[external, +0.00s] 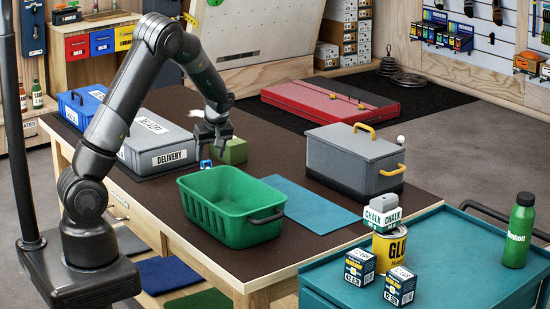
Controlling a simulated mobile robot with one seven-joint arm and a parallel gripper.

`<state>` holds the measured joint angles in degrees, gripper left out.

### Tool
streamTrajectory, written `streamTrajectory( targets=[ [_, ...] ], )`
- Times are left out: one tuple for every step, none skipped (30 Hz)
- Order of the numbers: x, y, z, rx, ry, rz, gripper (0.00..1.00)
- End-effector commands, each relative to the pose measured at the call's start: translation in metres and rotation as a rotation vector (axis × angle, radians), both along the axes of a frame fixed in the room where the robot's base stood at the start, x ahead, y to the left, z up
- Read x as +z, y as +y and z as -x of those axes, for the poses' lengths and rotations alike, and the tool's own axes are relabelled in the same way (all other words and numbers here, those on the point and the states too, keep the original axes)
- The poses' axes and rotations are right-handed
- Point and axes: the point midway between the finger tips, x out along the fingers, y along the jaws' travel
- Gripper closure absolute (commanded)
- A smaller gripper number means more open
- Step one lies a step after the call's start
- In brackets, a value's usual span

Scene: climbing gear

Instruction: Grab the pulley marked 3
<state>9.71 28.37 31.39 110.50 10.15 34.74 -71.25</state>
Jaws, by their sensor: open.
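My gripper (212,146) points down over the dark tabletop, between the delivery case and the green basket, with its jaws open. A small blue item (206,165) lies just below it, partly hidden by the fingers; it may be a pulley, but I cannot read a number on it. A green block (234,151) is close to the right of the fingers. No pulley marked 3 can be made out for sure in this view. I cannot tell whether the fingers touch the blue item.
A green basket (228,218) stands in front of the gripper. A grey case labelled DELIVERY (158,142) is to the left. A blue mat (312,205) lies right of the basket, with a grey toolbox (352,158) behind. A teal cart (450,257) holds boxes and a bottle.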

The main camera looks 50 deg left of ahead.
Motion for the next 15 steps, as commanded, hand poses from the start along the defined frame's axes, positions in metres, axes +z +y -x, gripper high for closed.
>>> streamTrajectory(
  targets=[
    [-0.009, 0.004, 0.001, 0.002, 0.004, 0.000, 0.46],
    [-0.014, 0.006, 0.000, 0.002, 0.004, 0.000, 0.46],
    [-0.019, 0.009, 0.000, 0.002, 0.003, 0.000, 0.46],
    [-0.023, 0.010, -0.001, 0.001, 0.003, 0.001, 0.46],
    [-0.026, 0.011, -0.001, 0.001, 0.002, 0.001, 0.46],
    [-0.029, 0.013, -0.001, 0.001, 0.002, 0.001, 0.46],
    [-0.031, 0.013, -0.002, 0.000, 0.001, 0.002, 0.46],
    [-0.033, 0.014, -0.002, 0.000, 0.001, 0.002, 0.46],
    [-0.034, 0.015, -0.002, -0.001, 0.002, 0.002, 0.46],
    [-0.036, 0.016, -0.002, -0.001, 0.002, 0.002, 0.46],
    [-0.038, 0.018, -0.003, -0.001, 0.002, 0.002, 0.46],
    [-0.041, 0.020, -0.003, -0.001, 0.001, 0.001, 0.46],
    [-0.043, 0.023, -0.004, 0.000, 0.001, 0.002, 0.46],
    [-0.047, 0.027, -0.004, 0.002, 0.002, 0.002, 0.46],
    [-0.052, 0.030, -0.005, 0.001, 0.003, 0.002, 0.46]
  ],
)
